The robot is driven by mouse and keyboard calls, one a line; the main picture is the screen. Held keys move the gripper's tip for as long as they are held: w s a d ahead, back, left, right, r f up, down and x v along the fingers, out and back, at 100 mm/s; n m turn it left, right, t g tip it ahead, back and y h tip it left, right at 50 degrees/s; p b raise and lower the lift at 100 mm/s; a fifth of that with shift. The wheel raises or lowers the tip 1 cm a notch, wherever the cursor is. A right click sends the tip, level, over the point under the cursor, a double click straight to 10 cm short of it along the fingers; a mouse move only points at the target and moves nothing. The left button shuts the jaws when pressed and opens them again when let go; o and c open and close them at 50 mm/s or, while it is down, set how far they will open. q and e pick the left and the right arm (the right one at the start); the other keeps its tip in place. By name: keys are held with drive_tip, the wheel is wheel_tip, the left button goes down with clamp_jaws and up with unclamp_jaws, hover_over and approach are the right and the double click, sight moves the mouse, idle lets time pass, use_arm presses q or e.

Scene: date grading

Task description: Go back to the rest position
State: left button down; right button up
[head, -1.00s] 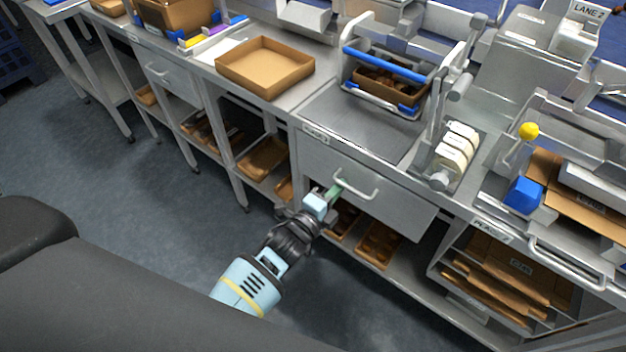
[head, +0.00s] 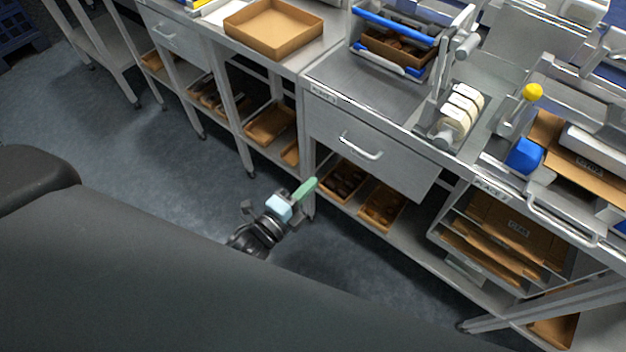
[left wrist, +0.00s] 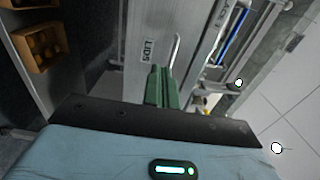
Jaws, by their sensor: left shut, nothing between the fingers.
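My left gripper (head: 307,188) is in front of the workbench, below and left of the closed drawer (head: 372,150). Its green fingers are together with nothing between them, and they are apart from the drawer handle (head: 362,148). In the left wrist view the shut green fingers (left wrist: 160,88) point toward the drawer front, which has a label reading LIDS (left wrist: 148,50). The handle (left wrist: 175,50) stands just beyond the fingertips there. My right gripper is in neither view.
An empty cardboard tray (head: 273,28) sits on the bench top. Brown boxes (head: 382,206) stand on the lower shelf under the drawer. The bench leg (head: 308,160) is close to the gripper. The grey floor (head: 150,155) to the left is clear.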

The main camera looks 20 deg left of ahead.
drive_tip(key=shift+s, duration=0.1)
